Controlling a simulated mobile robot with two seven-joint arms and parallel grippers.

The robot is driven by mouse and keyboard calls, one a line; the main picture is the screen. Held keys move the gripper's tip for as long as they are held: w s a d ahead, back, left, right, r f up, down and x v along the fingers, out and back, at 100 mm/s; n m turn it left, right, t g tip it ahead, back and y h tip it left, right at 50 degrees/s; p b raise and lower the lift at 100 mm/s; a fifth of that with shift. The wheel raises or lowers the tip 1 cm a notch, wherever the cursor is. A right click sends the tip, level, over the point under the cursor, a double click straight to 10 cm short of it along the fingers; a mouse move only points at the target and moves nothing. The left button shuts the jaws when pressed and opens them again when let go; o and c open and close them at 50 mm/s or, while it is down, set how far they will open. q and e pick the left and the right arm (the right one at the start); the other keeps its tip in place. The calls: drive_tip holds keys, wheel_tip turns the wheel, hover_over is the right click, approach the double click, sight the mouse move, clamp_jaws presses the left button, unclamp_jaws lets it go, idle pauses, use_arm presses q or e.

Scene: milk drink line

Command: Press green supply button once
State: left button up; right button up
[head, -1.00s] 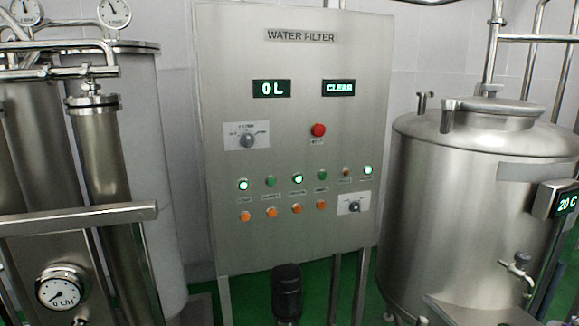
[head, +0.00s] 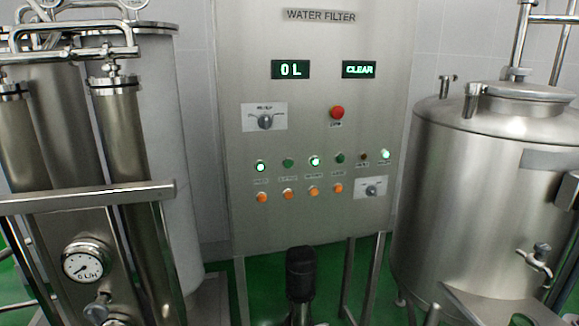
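The grey metal WATER FILTER panel (head: 237,130) stands upright in the middle of the head view. Its upper row has a lit green button (head: 260,166) at the left, a darker green button (head: 288,162), another lit one (head: 315,160), another darker green one (head: 340,158), a small brownish light (head: 364,156) and a lit one (head: 385,154) at the right. The labels are too small to read, so I cannot tell which is the supply button. Neither of my grippers is in view.
Above are displays reading 0 L (head: 290,69) and CLEAR (head: 359,69), and a red button (head: 337,112). Orange buttons (head: 288,194) sit below. Filter columns (head: 120,130) stand left, a steel tank (head: 460,190) right. A black cylinder (head: 300,270) stands before the panel's bottom.

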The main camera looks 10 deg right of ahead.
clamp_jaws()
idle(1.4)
